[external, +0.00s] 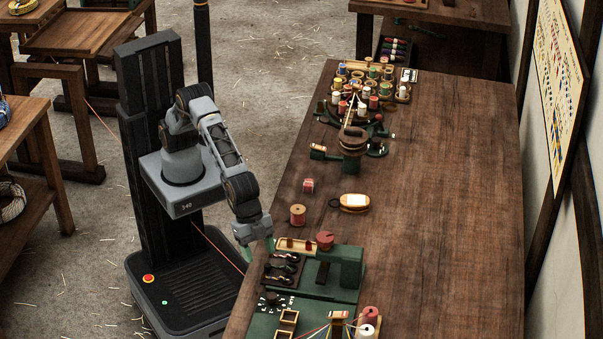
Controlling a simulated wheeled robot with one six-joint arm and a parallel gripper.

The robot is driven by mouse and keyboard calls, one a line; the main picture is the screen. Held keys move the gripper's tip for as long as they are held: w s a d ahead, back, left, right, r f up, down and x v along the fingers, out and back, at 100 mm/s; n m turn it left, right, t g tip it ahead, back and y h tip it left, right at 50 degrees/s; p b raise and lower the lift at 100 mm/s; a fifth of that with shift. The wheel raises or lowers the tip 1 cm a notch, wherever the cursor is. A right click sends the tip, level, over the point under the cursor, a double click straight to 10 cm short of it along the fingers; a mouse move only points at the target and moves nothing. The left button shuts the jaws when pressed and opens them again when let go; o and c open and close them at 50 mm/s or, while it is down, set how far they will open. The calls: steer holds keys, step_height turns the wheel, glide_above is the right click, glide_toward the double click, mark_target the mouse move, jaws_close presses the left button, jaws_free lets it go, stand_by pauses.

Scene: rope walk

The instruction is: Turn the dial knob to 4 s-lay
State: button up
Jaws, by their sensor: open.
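A small dark round knob (270,298) with white marks around it lies on the green panel near the bottom of the external view. It looks like the dial, but the marks are too small to read and its setting cannot be told. My gripper (245,242) is above the table's left edge, up and to the left of this knob and apart from it. It is open, and I see nothing held in it.
A green machine (345,262) with a red knob (325,240) on top stands just right of my gripper. A wooden spool (298,215) and a tagged oval item (354,202) sit beyond it. Bobbins crowd the table's far end; its right side (450,220) is clear.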

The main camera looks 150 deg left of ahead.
mark_target(271, 296)
steer(key=x, duration=0.6)
steer(key=p+x, duration=0.1)
steer(key=x, duration=0.6)
steer(key=shift+w, duration=0.3)
steer(key=c, duration=0.9)
